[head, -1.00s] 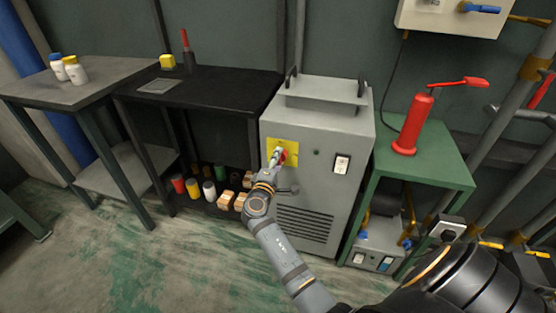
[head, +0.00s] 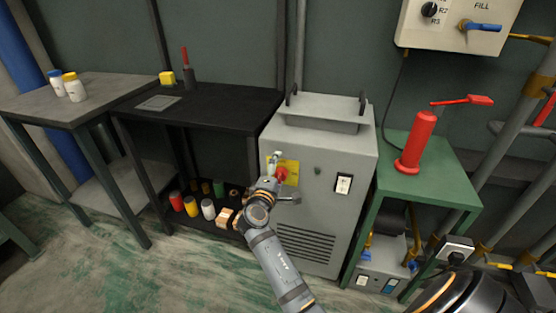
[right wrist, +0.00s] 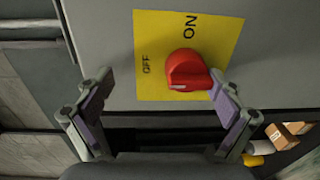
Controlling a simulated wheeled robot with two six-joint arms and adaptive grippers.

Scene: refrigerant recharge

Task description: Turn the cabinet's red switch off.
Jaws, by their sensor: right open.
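The red switch (head: 281,174) is a knob on a yellow plate (head: 293,166) at the upper left of the grey cabinet's front (head: 334,207). In the right wrist view the red switch (right wrist: 187,70) sits on the yellow plate (right wrist: 154,32) marked ON and OFF, with a pale mark on its lower edge. My right gripper (head: 281,180) is open at the switch. In the wrist view its fingers (right wrist: 160,88) are spread wide; the right fingertip is close beside the knob, and I cannot tell whether it touches. The left finger is well clear.
A green stand (head: 436,186) with a red cylinder (head: 418,142) stands close on the right. A black table (head: 215,103) stands on the left, with jars and boxes on its low shelf.

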